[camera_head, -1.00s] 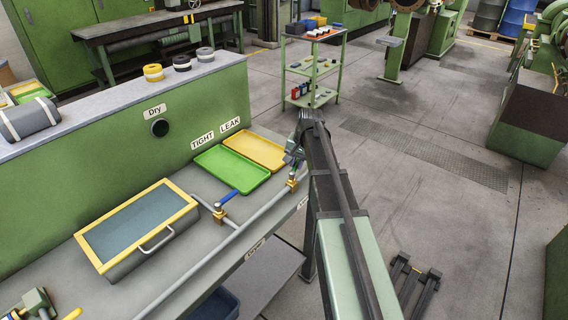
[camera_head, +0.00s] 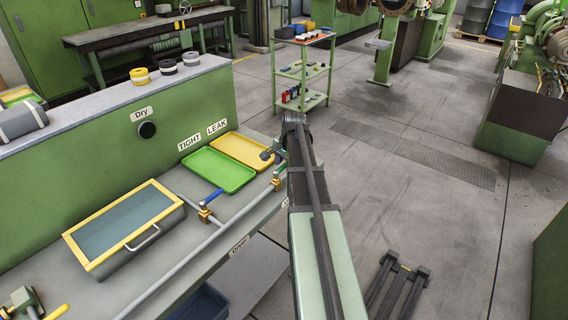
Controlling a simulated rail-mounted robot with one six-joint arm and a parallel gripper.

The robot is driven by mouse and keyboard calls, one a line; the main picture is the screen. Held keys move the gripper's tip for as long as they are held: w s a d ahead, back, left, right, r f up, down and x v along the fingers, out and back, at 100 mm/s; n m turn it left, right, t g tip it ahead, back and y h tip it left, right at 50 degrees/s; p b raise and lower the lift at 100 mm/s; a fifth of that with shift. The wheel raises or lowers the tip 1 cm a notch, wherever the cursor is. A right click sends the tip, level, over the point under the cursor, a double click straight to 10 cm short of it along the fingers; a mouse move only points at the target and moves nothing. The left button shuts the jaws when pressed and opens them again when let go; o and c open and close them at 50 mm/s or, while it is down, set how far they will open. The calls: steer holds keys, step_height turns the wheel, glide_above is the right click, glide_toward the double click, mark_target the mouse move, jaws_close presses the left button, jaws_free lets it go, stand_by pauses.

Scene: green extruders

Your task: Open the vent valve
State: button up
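No label tells which is the vent valve. My gripper (camera_head: 268,154) shows only as a small dark end poking out left of my arm, above the second valve and near the yellow tray. My arm hides most of it, so its fingers and any contact cannot be made out.
A green tray (camera_head: 218,170) marked TIGHT and a yellow tray (camera_head: 242,151) marked LEAK lie on the bench. A yellow-framed water tank (camera_head: 125,230) stands at the left. A green shelf cart (camera_head: 302,75) stands behind. The floor at right is mostly clear.

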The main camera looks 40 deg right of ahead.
step_height(320, 180, up, 11)
steer(key=s+p, duration=0.2)
steer(key=p, duration=0.8)
steer(key=shift+d+f+p, duration=0.2)
steer(key=shift+p, duration=0.1)
